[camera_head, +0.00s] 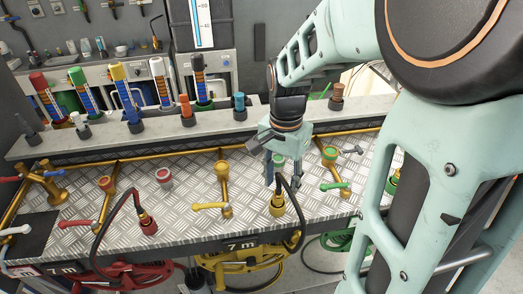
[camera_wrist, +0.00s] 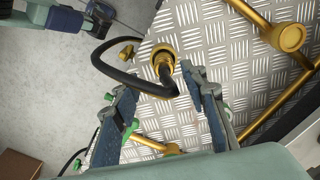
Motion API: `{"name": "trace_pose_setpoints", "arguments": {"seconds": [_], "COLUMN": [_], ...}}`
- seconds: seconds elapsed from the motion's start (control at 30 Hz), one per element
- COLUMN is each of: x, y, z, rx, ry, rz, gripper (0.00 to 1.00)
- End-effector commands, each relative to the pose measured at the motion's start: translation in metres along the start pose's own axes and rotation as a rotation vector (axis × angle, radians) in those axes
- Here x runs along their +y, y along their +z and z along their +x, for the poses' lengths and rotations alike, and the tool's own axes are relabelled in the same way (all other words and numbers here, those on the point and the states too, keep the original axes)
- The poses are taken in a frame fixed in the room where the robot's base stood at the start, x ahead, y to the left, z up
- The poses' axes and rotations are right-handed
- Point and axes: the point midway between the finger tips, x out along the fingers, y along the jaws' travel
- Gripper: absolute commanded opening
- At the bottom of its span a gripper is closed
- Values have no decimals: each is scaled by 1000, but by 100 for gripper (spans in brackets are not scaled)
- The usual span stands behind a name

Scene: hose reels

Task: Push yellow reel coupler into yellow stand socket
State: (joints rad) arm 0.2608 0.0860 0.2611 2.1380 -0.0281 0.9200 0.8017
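The yellow reel coupler (camera_head: 278,198) stands upright in a yellow cup on the checkered metal bench, with a black hose rising from it. In the wrist view the yellow ring (camera_wrist: 163,58) surrounds the hose end, and the hose loops out left. My gripper (camera_head: 282,172) is just above the coupler, pointing down. In the wrist view its two blue-padded fingers (camera_wrist: 165,100) are spread apart with nothing clamped between them. A yellow stand (camera_head: 222,172) with a yellow lever stands left of the coupler.
The yellow hose reel (camera_head: 240,262) hangs under the bench's front edge, with a red reel (camera_head: 125,272) to its left. A red coupler (camera_head: 148,225) and a green lever (camera_head: 335,187) flank the area. Coloured cylinders line the ledge behind.

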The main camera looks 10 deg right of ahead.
Motion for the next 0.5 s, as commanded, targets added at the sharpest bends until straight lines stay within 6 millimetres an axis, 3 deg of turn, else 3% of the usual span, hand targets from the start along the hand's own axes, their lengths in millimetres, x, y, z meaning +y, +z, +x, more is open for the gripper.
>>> {"name": "trace_pose_setpoints", "arguments": {"seconds": [0.3,0.5], "x": [-5,-6], "y": [2,1], "z": [43,47], "rx": [-3,-1], "ry": [2,0], "rz": [0,0], "gripper": [40,40]}}
